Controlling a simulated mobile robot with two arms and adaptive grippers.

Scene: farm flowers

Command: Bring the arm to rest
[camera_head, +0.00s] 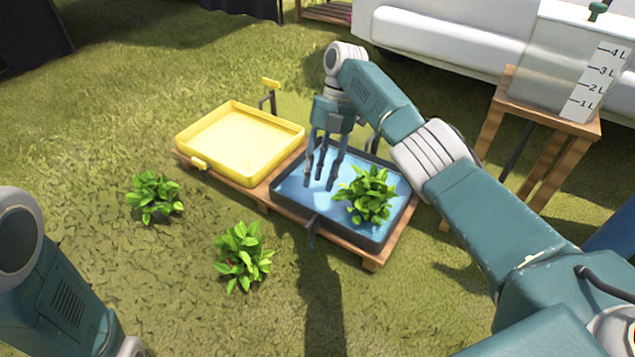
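My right arm reaches in from the right. Its gripper (325,172) hangs pointing down over the blue tray with its fingers spread apart, and nothing shows between them. A leafy green plant (368,194) sits in the right part of the blue tray (296,191), to the right of the fingers. I cannot tell whether the fingertips touch the tray's floor. My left arm shows only as a link at the lower left, and its gripper is out of view.
A yellow tray (226,143) stands beside the blue one on a low wooden pallet (263,196). Two plants (154,196) (243,257) stand on the grass. A wooden stand (548,113) with a clear tank (570,65) is at the right. Open grass lies left and in front.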

